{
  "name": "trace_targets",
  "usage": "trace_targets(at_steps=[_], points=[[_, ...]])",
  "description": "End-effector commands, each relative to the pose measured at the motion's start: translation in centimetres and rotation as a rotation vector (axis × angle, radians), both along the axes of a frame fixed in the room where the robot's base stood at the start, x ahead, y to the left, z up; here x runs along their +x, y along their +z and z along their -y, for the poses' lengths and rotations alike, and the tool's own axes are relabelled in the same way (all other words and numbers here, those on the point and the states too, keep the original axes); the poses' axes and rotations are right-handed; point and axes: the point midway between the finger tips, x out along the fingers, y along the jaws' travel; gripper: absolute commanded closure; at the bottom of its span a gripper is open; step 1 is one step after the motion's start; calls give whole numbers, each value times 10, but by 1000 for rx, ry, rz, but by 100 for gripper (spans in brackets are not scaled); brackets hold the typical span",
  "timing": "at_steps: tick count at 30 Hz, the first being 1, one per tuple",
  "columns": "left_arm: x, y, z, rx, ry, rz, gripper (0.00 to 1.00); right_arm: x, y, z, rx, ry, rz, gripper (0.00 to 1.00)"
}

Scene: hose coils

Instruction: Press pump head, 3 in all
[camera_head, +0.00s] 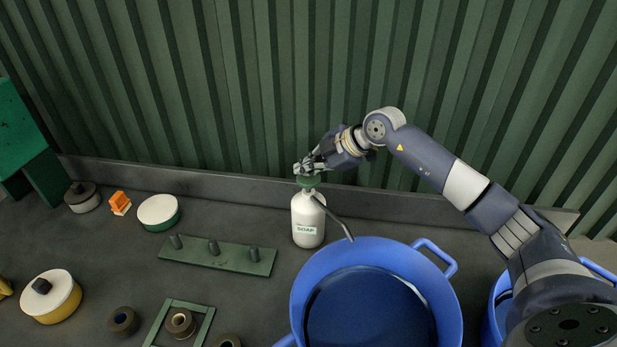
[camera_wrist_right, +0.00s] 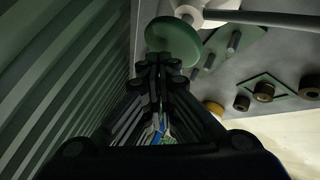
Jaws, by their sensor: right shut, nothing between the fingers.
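A white soap bottle (camera_head: 308,220) labelled "SOAP" stands upright on the dark worktop, with a green pump head (camera_head: 309,182) on top and a long grey spout (camera_head: 332,216) pointing down to the right. My right gripper (camera_head: 305,168) is shut and empty, right at the top of the pump head. In the right wrist view the gripper (camera_wrist_right: 160,62) shows its closed fingers overlapping the edge of the round green pump head (camera_wrist_right: 174,38); I cannot tell whether they touch it. My left gripper is not in view.
A blue tub (camera_head: 452,310) stands to the right of the bottle, under the spout end. A green board with pegs (camera_head: 230,256) lies to the left. A corrugated green wall (camera_head: 250,90) rises behind.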

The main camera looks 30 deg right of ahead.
Motion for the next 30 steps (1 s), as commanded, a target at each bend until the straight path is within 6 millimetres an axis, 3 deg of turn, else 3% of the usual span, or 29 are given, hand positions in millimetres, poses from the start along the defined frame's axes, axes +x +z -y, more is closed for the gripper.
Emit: trace_targets(at_steps=[30], points=[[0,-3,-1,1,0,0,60,0,-8,0,1,0,1,100]])
